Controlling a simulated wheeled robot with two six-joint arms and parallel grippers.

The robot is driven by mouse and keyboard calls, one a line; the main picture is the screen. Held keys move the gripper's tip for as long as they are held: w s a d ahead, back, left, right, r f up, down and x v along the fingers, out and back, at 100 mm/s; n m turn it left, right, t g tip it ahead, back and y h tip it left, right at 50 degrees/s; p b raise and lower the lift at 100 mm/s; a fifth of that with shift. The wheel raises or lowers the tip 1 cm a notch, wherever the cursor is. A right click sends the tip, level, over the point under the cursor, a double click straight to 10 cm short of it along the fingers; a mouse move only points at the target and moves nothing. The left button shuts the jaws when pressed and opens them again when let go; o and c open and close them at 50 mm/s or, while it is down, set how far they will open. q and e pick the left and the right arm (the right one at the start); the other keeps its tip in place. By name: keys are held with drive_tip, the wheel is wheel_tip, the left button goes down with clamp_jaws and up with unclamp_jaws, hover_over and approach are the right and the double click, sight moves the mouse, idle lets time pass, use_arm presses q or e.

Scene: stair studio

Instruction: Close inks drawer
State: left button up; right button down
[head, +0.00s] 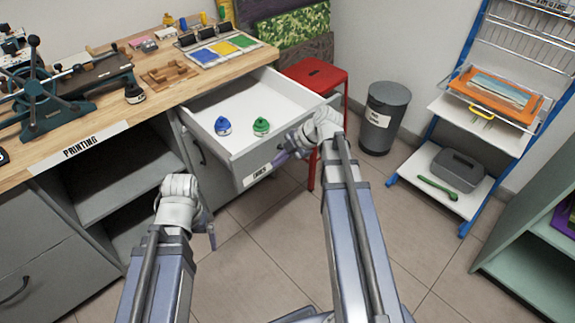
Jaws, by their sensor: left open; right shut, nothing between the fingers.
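The inks drawer (241,163) is pulled out from under the wooden workbench. It has a white interior and a grey front with a label. A blue ink pot (223,126) and a green ink pot (261,126) stand inside it. My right gripper (281,157) is shut and empty at the drawer's front, near the label; I cannot tell if it touches. My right wrist hides the right end of the front. My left gripper (211,236) is open and empty, low in front of the cabinet, to the left of the drawer and apart from it.
A red stool (315,75) stands close behind the drawer's right side. A grey bin (384,117) and a blue-framed rack (470,140) are further right. The workbench (150,95) holds a press and ink trays. Open shelves (118,170) lie left of the drawer. The tiled floor ahead is clear.

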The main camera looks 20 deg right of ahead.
drive_tip(key=shift+w+a, duration=0.3)
drive_tip(key=shift+w, duration=0.55)
drive_tip(key=w+a, duration=0.3)
drive_tip(key=w, duration=0.7)
drive_tip(key=w+a, duration=0.4)
drive_tip(key=w, duration=0.7)
drive_tip(key=w+a, duration=0.4)
drive_tip(key=w, duration=0.6)
drive_tip(key=shift+w+a, duration=0.2)
drive_tip(key=shift+w, duration=0.1)
drive_tip(key=shift+s, duration=0.15)
